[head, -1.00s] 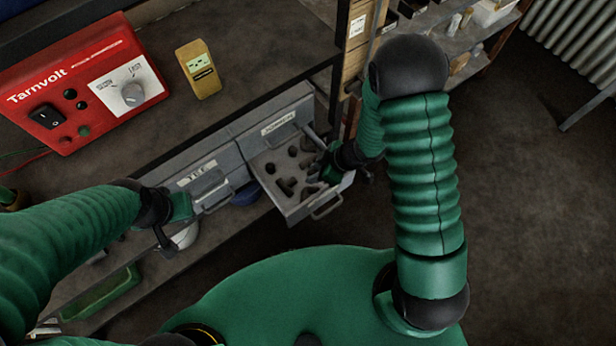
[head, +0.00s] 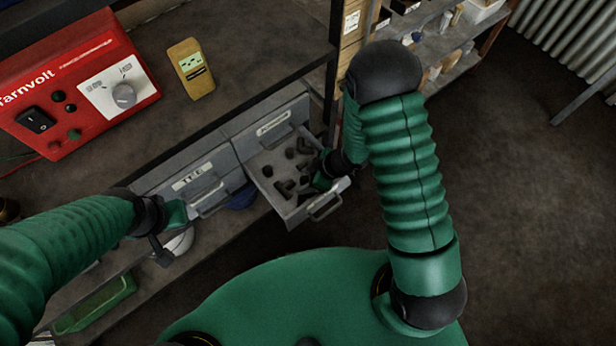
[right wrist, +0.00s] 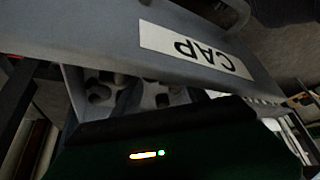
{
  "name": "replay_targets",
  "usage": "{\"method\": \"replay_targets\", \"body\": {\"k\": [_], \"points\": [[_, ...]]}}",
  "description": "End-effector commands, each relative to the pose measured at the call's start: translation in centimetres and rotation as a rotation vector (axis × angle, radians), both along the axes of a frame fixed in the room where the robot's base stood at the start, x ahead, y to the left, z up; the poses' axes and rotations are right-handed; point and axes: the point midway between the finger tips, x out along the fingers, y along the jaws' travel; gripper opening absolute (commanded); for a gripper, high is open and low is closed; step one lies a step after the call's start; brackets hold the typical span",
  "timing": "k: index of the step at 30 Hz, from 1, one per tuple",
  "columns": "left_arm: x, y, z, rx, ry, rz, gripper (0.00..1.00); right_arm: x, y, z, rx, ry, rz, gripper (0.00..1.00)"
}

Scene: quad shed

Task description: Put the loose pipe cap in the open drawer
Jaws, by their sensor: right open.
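The open drawer (head: 288,213) juts from a grey cabinet in the head view, with several dark pipe fittings inside. My right gripper (head: 318,182) is open, over the drawer's right side; its fingertips are hard to make out. In the right wrist view a grey panel labelled CAP (right wrist: 195,50) appears upside down, with dark fittings (right wrist: 100,92) in a compartment below it. My left gripper (head: 190,212) is beside the handle of the closed drawer labelled TEE (head: 183,190); its jaws are unclear. I cannot pick out a loose cap from the other fittings.
A red Tarnvolt box (head: 75,85) and a yellow meter (head: 191,68) stand on the bench above the cabinet. A green tray (head: 97,303) and a blue item (head: 242,196) are lower down. Shelves (head: 440,45) stand behind my right arm. Floor at right is clear.

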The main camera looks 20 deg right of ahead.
Motion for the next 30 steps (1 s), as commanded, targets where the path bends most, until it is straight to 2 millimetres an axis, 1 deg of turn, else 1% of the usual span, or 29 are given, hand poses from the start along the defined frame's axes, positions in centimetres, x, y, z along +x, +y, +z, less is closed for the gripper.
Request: {"method": "replay_targets", "body": {"k": [5,8,11,18,21,25,26,28,29,30], "points": [[0.0,0.0,0.0,0.0,0.0,0.001,0.0,0.0,-0.2,0.0,0.003,-0.001,-0.002,0.51],[0.0,0.0,0.3,0.0,0.0,0.001,0.0,0.1,-0.3,0.6,0.004,-0.002,-0.001,0.51],[0.0,0.0,1.2,0.0,0.0,0.001,0.0,-0.2,-0.9,2.2,0.005,-0.003,-0.004,0.51],[0.0,0.0,4.1,0.0,0.0,0.0,0.0,-2.0,-3.4,8.0,0.002,-0.004,-0.005,0.51],[0.0,0.0,5.0,0.0,0.0,0.0,0.0,-2.6,-4.2,9.8,0.002,-0.004,-0.003,0.51],[0.0,0.0,5.5,0.0,0.0,0.001,0.0,-3.1,-5.0,11.0,0.003,-0.003,-0.003,0.51],[0.0,0.0,5.5,0.0,0.0,0.001,0.0,-3.1,-5.1,11.1,0.001,-0.004,-0.005,0.51],[0.0,0.0,5.5,0.0,0.0,0.001,0.0,-2.4,-5.6,11.8,-0.023,-0.021,-0.039,0.51],[0.0,0.0,5.5,0.0,0.0,0.001,0.0,-1.8,-6.1,12.2,-0.043,-0.033,-0.072,0.51],[0.0,0.0,5.5,0.0,0.0,0.001,0.0,-0.8,-6.8,13.1,-0.078,-0.054,-0.133,0.51]]}}
